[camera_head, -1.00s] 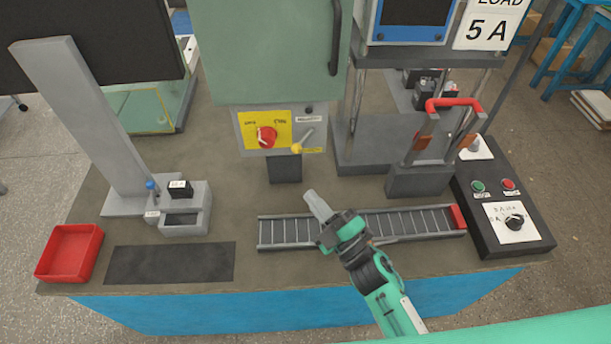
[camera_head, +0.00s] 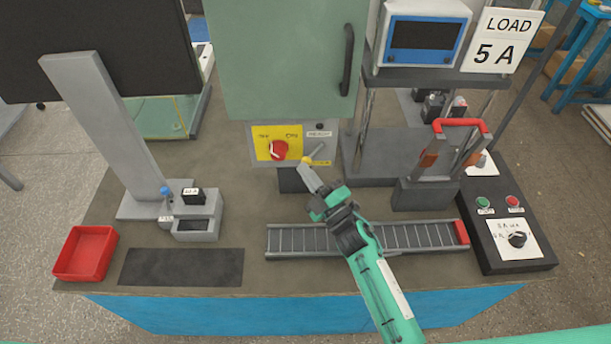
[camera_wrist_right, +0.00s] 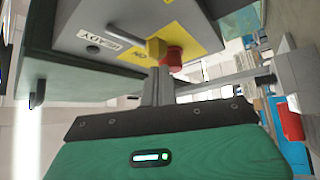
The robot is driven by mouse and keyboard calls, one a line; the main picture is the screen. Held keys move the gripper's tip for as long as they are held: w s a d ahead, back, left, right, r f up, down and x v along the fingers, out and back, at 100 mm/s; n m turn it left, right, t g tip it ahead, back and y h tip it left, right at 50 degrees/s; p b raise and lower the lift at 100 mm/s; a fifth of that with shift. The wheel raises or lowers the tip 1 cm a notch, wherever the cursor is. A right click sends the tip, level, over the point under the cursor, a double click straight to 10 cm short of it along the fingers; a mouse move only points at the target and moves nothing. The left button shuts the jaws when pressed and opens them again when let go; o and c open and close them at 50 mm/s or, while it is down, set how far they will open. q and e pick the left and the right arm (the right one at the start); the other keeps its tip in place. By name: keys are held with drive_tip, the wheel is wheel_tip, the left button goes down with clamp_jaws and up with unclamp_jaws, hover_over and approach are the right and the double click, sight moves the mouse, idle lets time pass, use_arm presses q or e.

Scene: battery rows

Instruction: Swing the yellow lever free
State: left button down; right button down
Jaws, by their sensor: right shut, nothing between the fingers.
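The lever is a short metal rod with a yellow knob (camera_head: 307,160) on the grey switch box below the green cabinet. Its yellow knob (camera_wrist_right: 155,47) also shows in the right wrist view, beside a red rotary knob (camera_wrist_right: 172,60). My right gripper (camera_head: 304,171) is shut and empty, its fingertips just below the yellow knob. In the right wrist view its closed fingers (camera_wrist_right: 157,80) point at the knob; I cannot tell whether they touch it. My left gripper is not in view.
The red rotary knob (camera_head: 278,150) sits on a yellow plate left of the lever. A slotted rail (camera_head: 290,241) lies under my right arm. A red-handled clamp device (camera_head: 425,195) stands to the right. A red tray (camera_head: 62,270) is at the front left.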

idle(0.3)
drive_tip(key=shift+d+n+p, duration=0.1)
drive_tip(key=shift+n+p, duration=0.2)
drive_tip(key=shift+p, duration=0.15)
drive_tip(key=shift+d+f+n+g+p, duration=0.15)
drive_tip(key=shift+n+g+p, duration=0.15)
drive_tip(key=shift+g+p, duration=0.15)
drive_tip(key=d+n+g+p, duration=0.1)
drive_tip(key=p, duration=0.2)
drive_tip(key=f+n+g+h+p, duration=0.1)
drive_tip(key=n+p, duration=0.1)
drive_tip(key=p, duration=0.1)
drive_tip(key=d+n+g+h+p, duration=0.1)
drive_tip(key=n+p, duration=0.1)
drive_tip(key=p, duration=0.1)
drive_tip(key=shift+d+f+g, duration=0.2)
drive_tip(key=shift+d+g, duration=0.05)
drive_tip(key=shift+d, duration=0.2)
idle(1.3)
